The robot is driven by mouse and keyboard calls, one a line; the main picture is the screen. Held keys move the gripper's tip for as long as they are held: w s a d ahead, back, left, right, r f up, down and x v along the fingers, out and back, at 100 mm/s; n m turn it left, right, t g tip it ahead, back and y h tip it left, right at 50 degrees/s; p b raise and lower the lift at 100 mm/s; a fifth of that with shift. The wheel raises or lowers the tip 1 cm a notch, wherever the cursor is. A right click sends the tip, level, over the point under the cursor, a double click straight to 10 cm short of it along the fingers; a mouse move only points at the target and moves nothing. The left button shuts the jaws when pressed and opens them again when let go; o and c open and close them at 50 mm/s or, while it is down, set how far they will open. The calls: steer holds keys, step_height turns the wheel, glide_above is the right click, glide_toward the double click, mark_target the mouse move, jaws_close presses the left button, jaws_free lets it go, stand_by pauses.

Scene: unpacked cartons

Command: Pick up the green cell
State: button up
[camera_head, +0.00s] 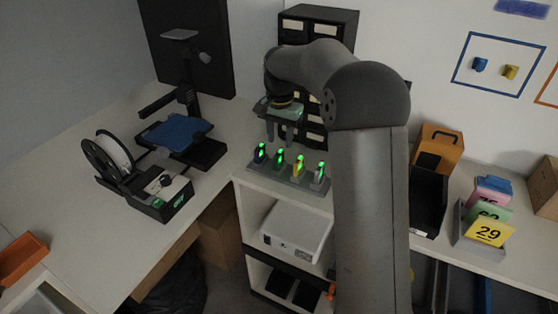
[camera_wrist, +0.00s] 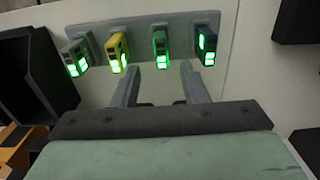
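The green cell (camera_wrist: 161,48) stands in a grey holder (camera_wrist: 89,24) in the wrist view, with lit green marks on its near end. My gripper (camera_wrist: 160,72) is open and empty, its two fingers pointing toward the green cell. The cell appears between and just beyond the fingertips; I cannot tell the exact gap. In the head view, my gripper (camera_head: 280,138) hangs over the holder (camera_head: 290,184), close above the green cell (camera_head: 280,160).
In the wrist view, a yellow cell (camera_wrist: 117,50) stands left of the green one, with a grey cell (camera_wrist: 75,55) further left. A dark blue cell (camera_wrist: 207,43) is on the right. A dark drawer cabinet (camera_head: 319,14) stands behind the holder in the head view.

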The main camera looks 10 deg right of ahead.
mark_target(279, 153)
steer(key=shift+a+f+p, duration=0.2)
steer(key=shift+f+p, duration=0.3)
steer(key=shift+f, duration=2.9)
jaws_close()
